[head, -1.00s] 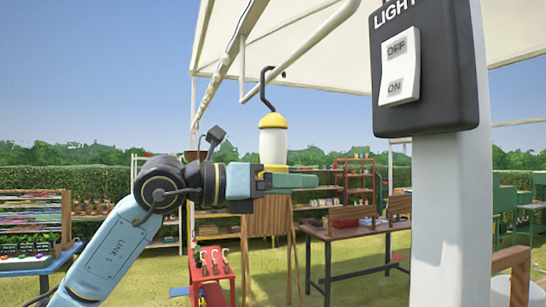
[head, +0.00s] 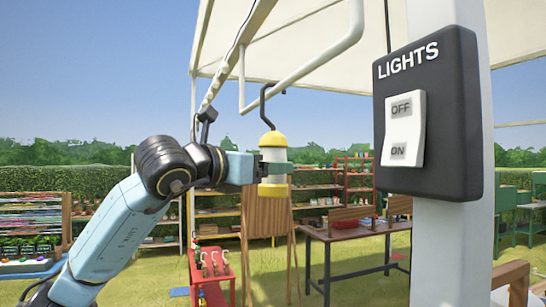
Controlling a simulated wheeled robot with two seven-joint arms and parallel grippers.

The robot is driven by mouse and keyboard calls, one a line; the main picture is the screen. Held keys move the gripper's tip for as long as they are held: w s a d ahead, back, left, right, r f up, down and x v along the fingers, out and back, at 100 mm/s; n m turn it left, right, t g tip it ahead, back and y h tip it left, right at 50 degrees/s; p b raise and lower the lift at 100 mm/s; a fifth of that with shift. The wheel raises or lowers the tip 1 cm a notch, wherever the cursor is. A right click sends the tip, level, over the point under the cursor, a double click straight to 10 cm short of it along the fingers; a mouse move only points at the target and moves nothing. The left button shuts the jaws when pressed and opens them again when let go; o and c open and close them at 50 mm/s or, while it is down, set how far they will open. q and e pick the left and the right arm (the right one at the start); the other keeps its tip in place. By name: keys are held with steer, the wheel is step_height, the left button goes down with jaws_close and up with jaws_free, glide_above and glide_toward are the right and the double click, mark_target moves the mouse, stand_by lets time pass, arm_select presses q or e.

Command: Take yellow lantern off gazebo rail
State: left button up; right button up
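The yellow lantern (head: 273,139) hangs upright in the head view, with a yellow cap, a pale body and a yellow base. Its dark hook (head: 263,104) reaches up to the white gazebo rail (head: 300,76). My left gripper (head: 268,169) comes in from the left at the height of the lantern's body. Its greenish fingers overlap the lantern, and a fingertip shows at its right side. I cannot tell whether the fingers are closed on it. My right gripper is out of view.
A black LIGHTS switch box (head: 427,115) is on the white post (head: 440,250) close at right. Behind the lantern stand a wooden easel (head: 268,217), a red stand (head: 212,268) and a brown table (head: 350,236). Open grass lies between them.

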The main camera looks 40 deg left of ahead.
arm_select(q)
steer(key=w+p, duration=0.2)
steer(key=w, duration=0.3)
steer(key=shift+d+f, duration=0.1)
steer(key=c, duration=1.1)
steer(key=shift+s, duration=0.1)
steer(key=shift+c, duration=0.6)
